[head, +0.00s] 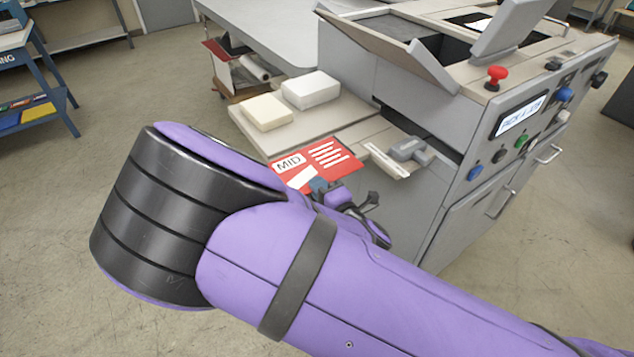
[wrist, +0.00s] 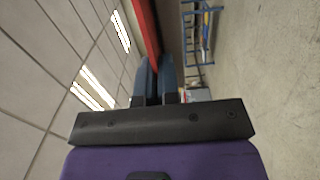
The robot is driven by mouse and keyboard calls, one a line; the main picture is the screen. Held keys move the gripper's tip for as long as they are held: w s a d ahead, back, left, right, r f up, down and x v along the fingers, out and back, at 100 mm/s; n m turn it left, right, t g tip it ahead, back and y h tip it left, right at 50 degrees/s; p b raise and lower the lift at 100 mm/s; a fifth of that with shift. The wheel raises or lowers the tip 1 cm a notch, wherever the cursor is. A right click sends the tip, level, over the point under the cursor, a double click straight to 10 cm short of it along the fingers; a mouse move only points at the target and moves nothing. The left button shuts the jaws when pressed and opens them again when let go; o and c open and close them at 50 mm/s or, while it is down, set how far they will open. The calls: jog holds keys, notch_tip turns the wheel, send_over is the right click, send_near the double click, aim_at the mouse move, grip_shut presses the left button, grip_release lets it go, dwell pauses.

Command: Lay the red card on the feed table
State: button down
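In the wrist view the card (wrist: 147,30) shows almost edge-on, running out from between the two blue-grey fingertips (wrist: 157,80). In the head view the card overlaps the near edge of the pale feed table (head: 248,132) on the machine's left side. I cannot tell its height above the table. My own arm hides the area below and left of the card.
A cream block (head: 267,112) and a white block (head: 311,90) sit on the table. A grey clamp-like part (head: 408,150) is right of the card. The machine (head: 460,130) with a red knob (head: 496,77) and display stands to the right. A blue rack (head: 35,80) stands far left.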

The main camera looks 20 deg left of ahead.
jog(key=shift+f, duration=0.15)
jog(key=c, duration=1.3)
grip_release()
jog(key=shift+c, duration=0.2)
jog(key=v, duration=1.2)
